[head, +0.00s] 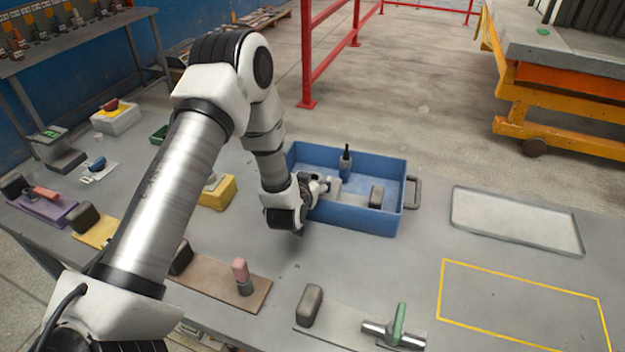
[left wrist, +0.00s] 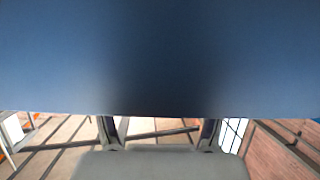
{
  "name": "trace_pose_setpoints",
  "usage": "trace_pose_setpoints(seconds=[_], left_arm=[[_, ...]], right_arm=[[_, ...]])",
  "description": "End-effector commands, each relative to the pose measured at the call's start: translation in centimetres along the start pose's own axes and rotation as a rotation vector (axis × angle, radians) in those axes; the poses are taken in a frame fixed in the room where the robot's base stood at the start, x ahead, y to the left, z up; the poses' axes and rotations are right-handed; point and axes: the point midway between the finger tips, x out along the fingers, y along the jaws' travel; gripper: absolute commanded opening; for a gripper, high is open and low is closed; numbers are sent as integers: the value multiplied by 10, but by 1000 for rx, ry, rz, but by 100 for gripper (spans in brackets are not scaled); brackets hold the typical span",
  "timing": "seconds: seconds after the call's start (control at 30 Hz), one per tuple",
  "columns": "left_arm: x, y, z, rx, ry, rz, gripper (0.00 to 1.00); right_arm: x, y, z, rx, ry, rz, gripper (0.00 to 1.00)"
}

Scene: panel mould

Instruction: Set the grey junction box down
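A blue tray (head: 385,222) stands on the grey table. In the left wrist view a blue surface (left wrist: 160,60), probably the tray wall, fills the top and hides the fingertips; only the lower parts of the two fingers show. My right gripper is not in view.
A dark bottle-like thing (head: 346,163) and a dark grey block (head: 376,196) are in the tray. To its right are a shallow grey tray (head: 515,222) and an empty yellow outline (head: 520,305). Boards with tools, including a green-handled one (head: 399,325), lie along the front.

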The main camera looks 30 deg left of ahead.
Motion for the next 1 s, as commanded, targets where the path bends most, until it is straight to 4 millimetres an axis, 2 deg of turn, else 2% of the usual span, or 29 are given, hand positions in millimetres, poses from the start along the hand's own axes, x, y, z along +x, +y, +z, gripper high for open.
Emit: trace_pose_setpoints(seconds=[0.17, 0.27, 0.6, 0.7, 0.8, 1.0], left_arm=[[-2, 0, -5, 0, 0, 0, 71], [-13, 0, -1, 0, -3, 0, 71], [-96, 0, -1, 0, -3, 2, 71], [-112, 0, -1, 0, -1, 1, 71], [-120, 0, -2, 0, -1, 0, 71], [-122, 0, -3, 0, 0, 0, 71]], right_arm=[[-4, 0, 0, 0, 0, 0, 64], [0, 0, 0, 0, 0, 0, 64], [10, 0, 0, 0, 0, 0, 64], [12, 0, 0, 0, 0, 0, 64], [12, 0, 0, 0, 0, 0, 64], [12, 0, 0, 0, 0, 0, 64]])
